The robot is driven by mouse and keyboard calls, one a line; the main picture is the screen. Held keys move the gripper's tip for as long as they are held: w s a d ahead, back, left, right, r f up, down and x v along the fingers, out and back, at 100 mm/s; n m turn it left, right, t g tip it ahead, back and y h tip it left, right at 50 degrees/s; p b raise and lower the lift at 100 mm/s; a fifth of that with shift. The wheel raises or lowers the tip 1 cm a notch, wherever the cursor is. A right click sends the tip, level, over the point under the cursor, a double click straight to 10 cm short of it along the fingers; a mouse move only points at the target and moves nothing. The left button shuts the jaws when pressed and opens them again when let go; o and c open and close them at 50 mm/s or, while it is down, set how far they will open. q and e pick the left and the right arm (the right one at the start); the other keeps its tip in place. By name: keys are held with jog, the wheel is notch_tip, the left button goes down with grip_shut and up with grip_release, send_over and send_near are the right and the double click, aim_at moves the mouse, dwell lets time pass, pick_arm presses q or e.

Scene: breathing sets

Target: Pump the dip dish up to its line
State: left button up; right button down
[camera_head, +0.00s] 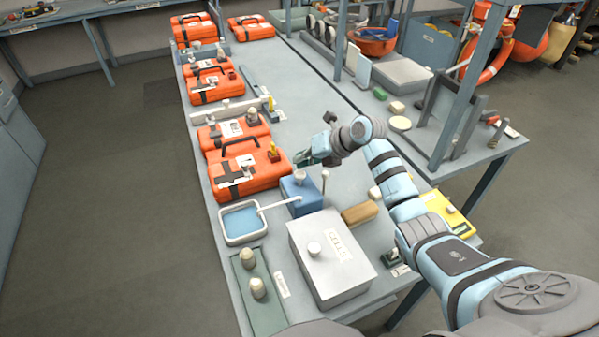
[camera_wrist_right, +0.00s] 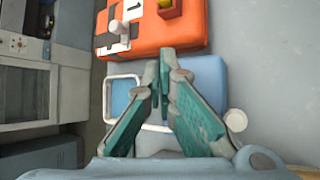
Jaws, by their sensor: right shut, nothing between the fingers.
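The dip dish (camera_head: 224,235) is a white-rimmed tray with blue liquid in it, left of the blue pump box (camera_head: 303,205). A white spout (camera_head: 275,204) runs from the box over the dish. A pale round-topped handle (camera_head: 325,174) stands at the box's right side; a pale round top (camera_wrist_right: 236,120) shows there in the right wrist view. My right gripper (camera_head: 303,159) is shut and empty, above and behind the pump box. In the right wrist view its fingertips (camera_wrist_right: 162,68) hang between the dish (camera_wrist_right: 109,104) and the box (camera_wrist_right: 212,75). I cannot make out the dish's line. My left gripper is not in view.
Orange cases (camera_head: 262,181) stand behind the dish and pump. A large white lidded box (camera_head: 325,280) is in front of the pump, with a tan block (camera_head: 360,213) beside it. A green mat (camera_head: 262,310) with two pale knobs lies at the front left.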

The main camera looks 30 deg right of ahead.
aim_at(302, 172)
jog(key=shift+f, duration=0.1)
jog(key=shift+f, duration=0.3)
jog(key=shift+s+f+b, duration=0.1)
jog(key=shift+f+b, duration=0.8)
jog(key=shift+f, duration=0.2)
dwell(0.9)
jog(key=shift+r, duration=0.15)
jog(key=shift+r+p, duration=1.3)
jog(key=shift+r, duration=0.05)
notch_tip(302, 172, up, 5)
jog(key=p, duration=0.5)
jog(key=shift+r, duration=0.15)
